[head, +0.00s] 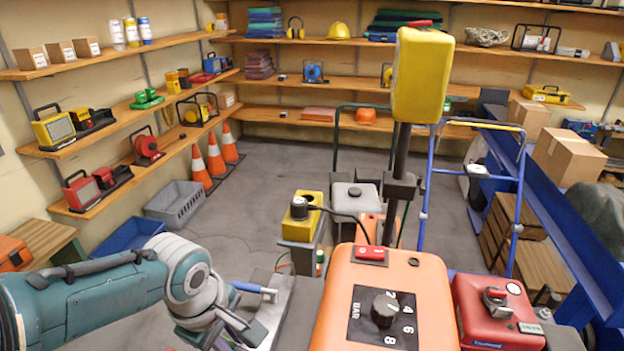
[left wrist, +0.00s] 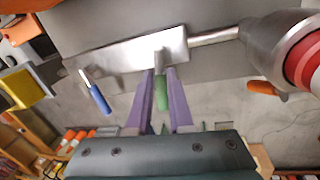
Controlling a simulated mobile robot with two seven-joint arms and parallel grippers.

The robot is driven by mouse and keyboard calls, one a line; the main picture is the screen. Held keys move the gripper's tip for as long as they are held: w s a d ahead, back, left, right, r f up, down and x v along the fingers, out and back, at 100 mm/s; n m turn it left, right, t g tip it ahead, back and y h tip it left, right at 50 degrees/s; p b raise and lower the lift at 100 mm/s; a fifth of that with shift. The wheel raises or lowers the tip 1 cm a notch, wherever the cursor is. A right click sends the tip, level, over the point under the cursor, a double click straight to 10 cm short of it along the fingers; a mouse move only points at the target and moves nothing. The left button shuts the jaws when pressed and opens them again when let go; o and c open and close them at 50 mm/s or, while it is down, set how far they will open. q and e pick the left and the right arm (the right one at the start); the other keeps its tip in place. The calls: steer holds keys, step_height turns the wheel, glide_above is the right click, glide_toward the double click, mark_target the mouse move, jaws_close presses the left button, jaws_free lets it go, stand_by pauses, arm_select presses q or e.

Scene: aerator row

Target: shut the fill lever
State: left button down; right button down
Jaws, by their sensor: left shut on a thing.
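Two levers show in the left wrist view, both by a bright metal plate (left wrist: 140,52). One has a green handle (left wrist: 161,96) and the other, to its left, has a blue handle (left wrist: 100,98). I cannot read which is the fill lever. My left gripper (left wrist: 160,76) has its purple fingers on either side of the green handle and is shut on it. The blue handle stands apart from the fingers. My right gripper is not in view.
An orange machine (head: 337,280) with a dial marked BAR stands right of my left arm, with a red case (head: 495,318) beside it. A yellow-topped post rises behind. A metal pipe (left wrist: 215,37) leads to a large fitting. Grey floor (head: 290,165) is free farther back.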

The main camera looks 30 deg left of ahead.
arm_select(q)
steer(key=shift+s+n+p, duration=0.2)
steer(key=shift+n+p, duration=0.2)
steer(key=shift+n, duration=0.6)
steer(key=c, duration=0.8)
jaws_free()
steer(key=r+p, duration=0.2)
steer(key=r, duration=0.1)
steer(key=s+r+p, duration=0.1)
steer(key=r+p, duration=0.1)
steer(key=r, duration=0.1)
steer(key=s+r+p, duration=0.1)
steer(key=r+p, duration=0.1)
steer(key=r, duration=0.1)
steer(key=shift+d+r+p, duration=0.25)
steer(key=shift+r+p, duration=0.15)
